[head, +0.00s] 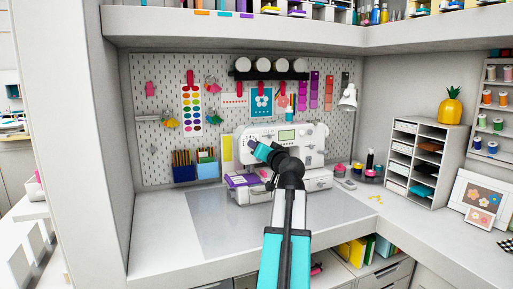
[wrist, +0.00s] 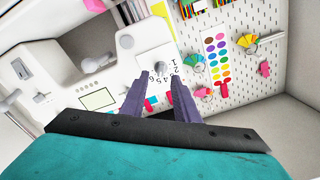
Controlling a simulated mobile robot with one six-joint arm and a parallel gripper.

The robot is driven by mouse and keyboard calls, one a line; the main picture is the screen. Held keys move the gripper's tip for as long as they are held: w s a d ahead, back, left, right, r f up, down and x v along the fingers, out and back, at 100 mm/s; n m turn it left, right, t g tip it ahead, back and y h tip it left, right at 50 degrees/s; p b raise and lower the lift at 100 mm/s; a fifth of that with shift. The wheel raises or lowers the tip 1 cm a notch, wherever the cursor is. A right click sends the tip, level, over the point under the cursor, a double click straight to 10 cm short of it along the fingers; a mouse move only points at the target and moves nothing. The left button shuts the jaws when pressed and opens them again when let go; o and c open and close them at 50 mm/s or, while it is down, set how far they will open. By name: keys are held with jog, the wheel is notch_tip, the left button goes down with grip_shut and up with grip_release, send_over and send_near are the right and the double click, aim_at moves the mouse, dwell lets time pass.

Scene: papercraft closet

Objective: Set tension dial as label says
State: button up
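The white sewing machine (head: 315,140) stands on the counter against the pegboard; its body fills the left of the wrist view (wrist: 115,25). The tension dial (wrist: 160,68) is a small grey knob with black numbers around it on the machine's front. My gripper (wrist: 158,82) is open, its two purple fingers apart and pointing at the dial, which shows between and just beyond the tips. I cannot tell whether they touch it. The dial's setting is too small to read. In the head view my arm covers the dial. I cannot make out a readable label.
A pegboard (head: 155,100) rises behind. The counter's front left is clear.

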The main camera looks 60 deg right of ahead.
jog(key=v, duration=1.1)
jog(key=shift+b, duration=0.4)
jog(key=shift+s+d+f, duration=0.1)
jog(key=shift+f, duration=0.05)
